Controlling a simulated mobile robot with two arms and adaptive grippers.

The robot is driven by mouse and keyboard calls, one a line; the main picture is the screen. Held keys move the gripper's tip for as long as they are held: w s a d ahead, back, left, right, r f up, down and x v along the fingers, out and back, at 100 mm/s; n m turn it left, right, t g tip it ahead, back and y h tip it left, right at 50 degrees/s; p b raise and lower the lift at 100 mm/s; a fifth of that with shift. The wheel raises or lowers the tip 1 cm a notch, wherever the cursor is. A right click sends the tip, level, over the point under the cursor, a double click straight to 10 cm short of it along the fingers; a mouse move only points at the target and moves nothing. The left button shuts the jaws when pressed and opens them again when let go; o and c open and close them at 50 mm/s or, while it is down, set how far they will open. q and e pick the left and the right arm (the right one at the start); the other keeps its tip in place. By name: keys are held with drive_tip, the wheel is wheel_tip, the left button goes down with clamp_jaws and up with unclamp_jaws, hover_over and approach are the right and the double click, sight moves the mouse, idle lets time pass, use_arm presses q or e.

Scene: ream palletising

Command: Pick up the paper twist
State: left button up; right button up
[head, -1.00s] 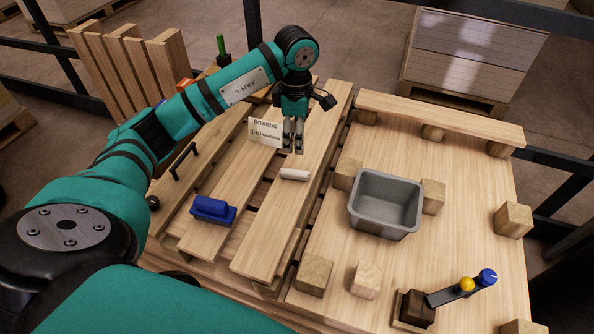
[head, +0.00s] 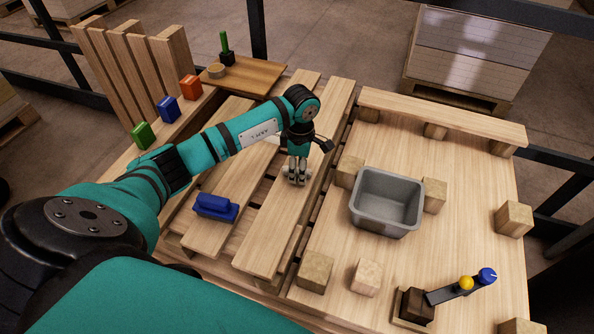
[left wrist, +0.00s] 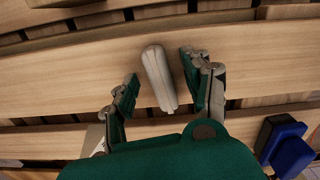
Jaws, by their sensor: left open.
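The paper twist (left wrist: 159,78) is a small pale, rounded roll lying on a wooden board (left wrist: 60,85). In the left wrist view it lies between the two fingers of my left gripper (left wrist: 160,88), with a gap on each side. In the head view my left gripper (head: 296,180) points down at the board, and its fingers and arm hide the twist. The left gripper is open, and the twist rests on the board. My right gripper is in neither view.
A grey bin (head: 385,201) stands to the right among wooden blocks (head: 314,270). A blue object (head: 215,207) lies on the slats to the left. Green (head: 143,135), blue (head: 168,109) and orange (head: 190,87) blocks stand at the far left. A yellow-and-blue-knobbed device (head: 460,287) sits front right.

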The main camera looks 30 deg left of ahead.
use_arm(q)
drive_tip(key=c, duration=0.8)
